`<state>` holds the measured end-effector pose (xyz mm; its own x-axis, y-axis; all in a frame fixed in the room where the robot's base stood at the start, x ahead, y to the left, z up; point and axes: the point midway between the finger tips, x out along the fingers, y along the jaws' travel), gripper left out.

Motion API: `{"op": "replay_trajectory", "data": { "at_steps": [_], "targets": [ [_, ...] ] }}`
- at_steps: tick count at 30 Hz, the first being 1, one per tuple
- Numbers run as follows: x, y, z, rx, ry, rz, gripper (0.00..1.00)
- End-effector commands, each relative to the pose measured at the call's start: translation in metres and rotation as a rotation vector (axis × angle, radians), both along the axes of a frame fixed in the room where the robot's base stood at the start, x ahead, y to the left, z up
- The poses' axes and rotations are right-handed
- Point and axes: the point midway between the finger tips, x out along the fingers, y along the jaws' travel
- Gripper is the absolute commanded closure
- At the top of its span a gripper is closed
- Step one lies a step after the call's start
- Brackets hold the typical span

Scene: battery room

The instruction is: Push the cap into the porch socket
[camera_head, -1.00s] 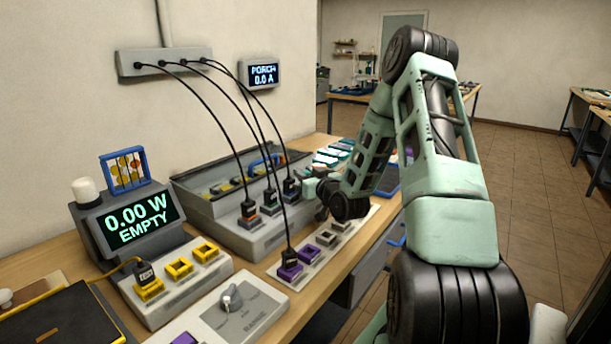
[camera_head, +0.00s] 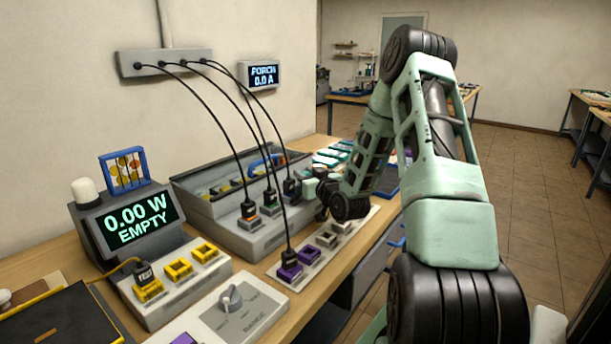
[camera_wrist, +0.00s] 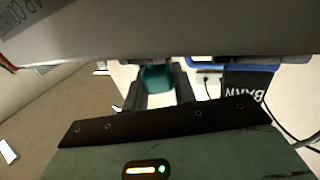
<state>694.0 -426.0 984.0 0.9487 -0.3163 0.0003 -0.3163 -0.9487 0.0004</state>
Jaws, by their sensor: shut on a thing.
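My gripper (camera_wrist: 158,88) is shut on a small teal piece (camera_wrist: 157,79), likely the cap, seen between the fingers in the wrist view. In the head view my gripper (camera_head: 312,190) is low at the right end of the grey socket box (camera_head: 225,232), beside the rightmost of its plugs (camera_head: 291,188). My wrist and fingers hide the cap there. I cannot make out the porch socket, nor whether the cap touches it. The porch display (camera_head: 263,74) on the wall reads 0.0 A.
Black cables hang from a wall strip (camera_head: 165,62) to plugs near my gripper. A black plug labelled BARN (camera_wrist: 247,87) stands close in the wrist view. A meter (camera_head: 132,222) reads 0.00 W, EMPTY.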

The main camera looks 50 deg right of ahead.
Motion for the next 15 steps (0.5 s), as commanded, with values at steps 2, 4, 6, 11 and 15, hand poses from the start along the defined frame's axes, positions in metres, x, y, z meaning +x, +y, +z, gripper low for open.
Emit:
{"op": "replay_trajectory", "data": {
  "at_steps": [2,4,6,11,15],
  "targets": [
    [0.0000,0.0000,-0.0014,0.000,0.000,0.000,0.95],
    [0.0000,0.0001,-0.0028,0.000,0.000,0.000,0.95],
    [0.0000,0.0001,-0.0043,0.000,0.000,0.000,0.95],
    [0.0000,0.0001,-0.0074,0.000,0.000,0.000,0.95],
    [0.0000,0.0001,-0.0101,0.000,0.000,0.000,0.95]
  ]
}}
